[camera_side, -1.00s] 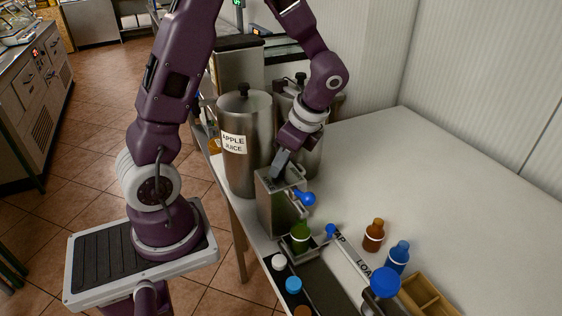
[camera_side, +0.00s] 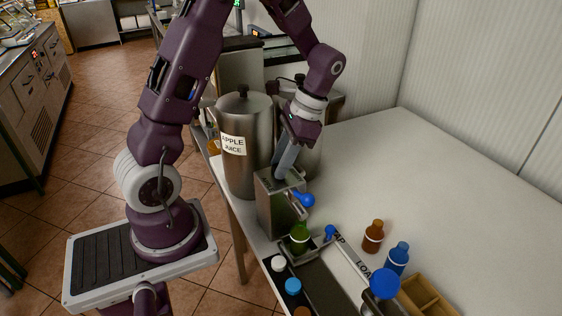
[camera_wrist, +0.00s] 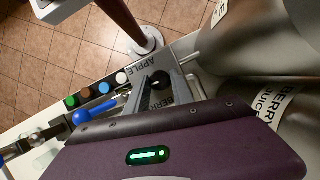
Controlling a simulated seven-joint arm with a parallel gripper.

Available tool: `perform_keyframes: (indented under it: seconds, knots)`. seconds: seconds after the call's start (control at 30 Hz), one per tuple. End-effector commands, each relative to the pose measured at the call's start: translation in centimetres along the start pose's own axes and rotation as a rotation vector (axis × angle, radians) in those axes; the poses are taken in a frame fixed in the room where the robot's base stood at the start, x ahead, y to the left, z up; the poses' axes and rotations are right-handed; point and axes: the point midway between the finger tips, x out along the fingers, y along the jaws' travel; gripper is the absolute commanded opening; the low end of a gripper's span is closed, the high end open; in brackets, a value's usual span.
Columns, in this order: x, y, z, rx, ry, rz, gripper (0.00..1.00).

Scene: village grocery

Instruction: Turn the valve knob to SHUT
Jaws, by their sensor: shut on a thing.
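The steel dispenser box (camera_side: 277,217) stands at the table's left edge. In the wrist view its top (camera_wrist: 141,72) carries the words APPLE and BERRY; I cannot read SHUT there. My gripper (camera_side: 280,176) reaches down onto the box top. In the wrist view its grey fingers (camera_wrist: 158,84) are shut around the dark valve knob (camera_wrist: 158,79). The knob is mostly hidden by the fingers, so which mark it points to is unclear. A blue-ended tap lever (camera_side: 305,199) sticks out from the box's front. A green bottle (camera_side: 300,237) stands below it.
A steel APPLE JUICE urn (camera_side: 238,170) stands close behind the box. The BERRY JUICE urn (camera_wrist: 284,98) is beside it. A brown bottle (camera_side: 373,236) and a blue bottle (camera_side: 397,258) stand near a wooden tray (camera_side: 430,292). The white table (camera_side: 450,190) is clear at right.

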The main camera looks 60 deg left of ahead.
Motion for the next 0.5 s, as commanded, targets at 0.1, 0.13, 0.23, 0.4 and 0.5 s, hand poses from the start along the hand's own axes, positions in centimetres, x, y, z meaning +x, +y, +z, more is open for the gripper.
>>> perform_keyframes:
  seconds: [0.1, 0.13, 0.23, 0.4, 0.5]
  knots:
    - [-0.08, -0.05, -0.04, -0.019, 0.003, 0.007, 0.0]
    - [-0.08, -0.05, -0.04, -0.023, 0.003, 0.008, 0.0]
    - [-0.08, -0.05, -0.04, -0.029, 0.003, 0.011, 0.0]
    - [-0.08, -0.05, -0.04, -0.031, 0.003, 0.011, 0.0]
    - [-0.08, -0.05, -0.04, -0.03, 0.003, 0.011, 0.0]
